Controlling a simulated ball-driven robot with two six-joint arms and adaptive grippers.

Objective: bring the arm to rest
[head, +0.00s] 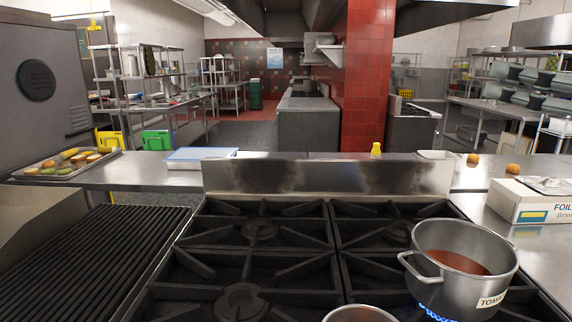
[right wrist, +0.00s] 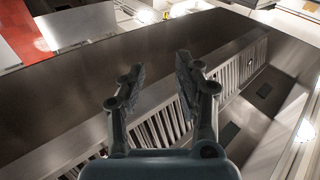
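My right gripper (right wrist: 158,75) shows in the right wrist view with its two fingers apart and nothing between them. Behind it is a large metal surface with a row of slats (right wrist: 172,122), which looks like an extractor hood. No gripper or arm of mine can be made out in the head view. My left gripper is out of sight in both views.
A steel pot (head: 462,262) of red sauce stands over a blue flame on the stove (head: 258,232). A second pot (head: 360,314) is cut off at the bottom. A foil box (head: 530,202) lies at right, a food tray (head: 68,164) at left.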

